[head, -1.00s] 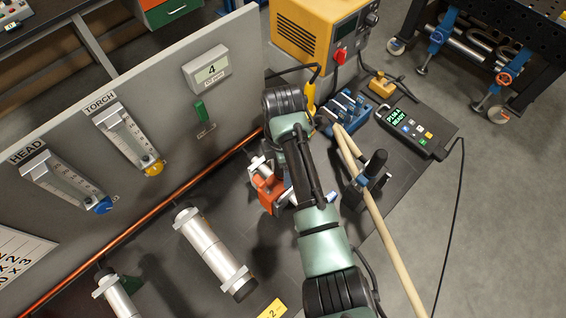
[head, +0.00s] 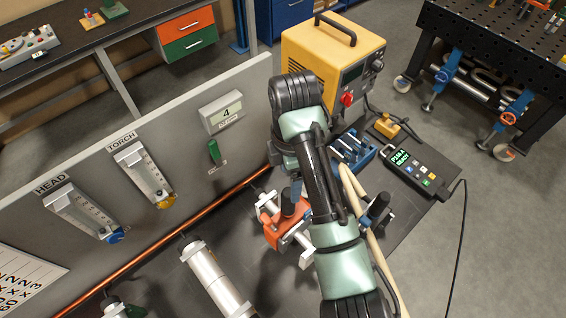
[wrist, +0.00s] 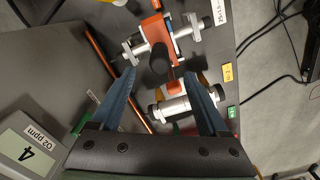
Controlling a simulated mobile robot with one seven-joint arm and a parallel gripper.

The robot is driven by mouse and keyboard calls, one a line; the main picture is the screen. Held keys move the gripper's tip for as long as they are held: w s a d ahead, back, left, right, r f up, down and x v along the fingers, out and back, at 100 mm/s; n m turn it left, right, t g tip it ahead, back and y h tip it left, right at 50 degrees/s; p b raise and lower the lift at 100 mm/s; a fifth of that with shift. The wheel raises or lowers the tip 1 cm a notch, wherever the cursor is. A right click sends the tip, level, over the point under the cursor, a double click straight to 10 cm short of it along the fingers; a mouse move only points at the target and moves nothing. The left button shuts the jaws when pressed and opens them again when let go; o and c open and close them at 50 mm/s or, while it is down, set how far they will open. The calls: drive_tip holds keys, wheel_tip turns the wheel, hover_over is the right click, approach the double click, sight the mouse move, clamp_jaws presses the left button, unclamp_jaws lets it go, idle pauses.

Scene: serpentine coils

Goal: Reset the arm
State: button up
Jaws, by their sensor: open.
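Beyond the fingers is an orange clamp (wrist: 151,28) with metal cylinders on a dark bench. The orange clamp also shows in the head view (head: 280,238), left of my arm. A metal cylinder (wrist: 188,107) shows between the fingers, farther off.
A grey panel (head: 185,125) with HEAD and TORCH gauges and a display reading 4 (head: 222,113) stands left of my arm. A yellow machine (head: 318,65) stands behind. A handheld panel (head: 412,165) lies to the right. A copper pipe (head: 190,228) runs along the panel's foot.

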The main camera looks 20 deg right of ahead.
drive_tip(key=w+a+r+m+t+b, duration=0.25)
drive_tip(key=w+a+t+b, duration=0.2)
drive_tip(key=w, duration=0.35)
drive_tip(key=w+a+r+m+t+b, duration=0.25)
drive_tip(key=r+t, duration=0.25)
drive_tip(key=r, duration=0.3)
drive_tip(key=w+a+r+m+t+b, duration=0.25)
drive_tip(key=a+r+t, duration=0.2)
drive_tip(key=r, duration=0.35)
drive_tip(key=s+a+r+m+t+b, duration=0.1)
drive_tip(key=s+r+m+t+b, duration=0.2)
drive_tip(key=s+r+t, duration=0.3)
drive_tip(key=s+a+r+m+t+b, duration=0.1)
drive_tip(key=s+r+m+t+b, duration=0.2)
drive_tip(key=s+r, duration=0.9)
wheel_tip(320, 180, up, 5)
drive_tip(key=m+t, duration=0.3)
drive_tip(key=t, duration=0.1)
drive_tip(key=shift+s+a+f, duration=0.15)
drive_tip(key=shift+s+a, duration=0.2)
